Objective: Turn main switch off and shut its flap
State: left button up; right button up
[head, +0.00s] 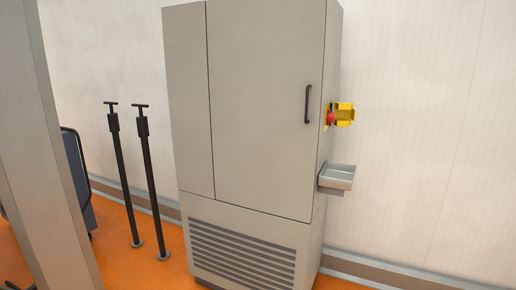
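The main switch (331,118) is a small red knob on a yellow base, on the right side wall of a tall grey cabinet. Its yellow flap (345,115) stands out to the right of the knob and looks open. The knob's turn position is too small to tell. Neither of my grippers is in the head view.
The grey cabinet (265,110) has a dark door handle (308,104) and a vent grille at its base. A metal tray (337,178) juts out below the switch. Two black posts (124,180) stand to the left. A grey column (45,150) fills the left edge. Orange floor shows in front.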

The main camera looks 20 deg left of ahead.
aim_at(331, 117)
jog(key=i+l, duration=0.15)
jog(key=l, duration=0.2)
jog(key=i+l+u, duration=0.1)
jog(key=l, duration=0.25)
jog(key=i+l, duration=0.25)
jog(key=l, duration=0.15)
jog(key=i+l+u, duration=0.1)
jog(key=l, duration=0.25)
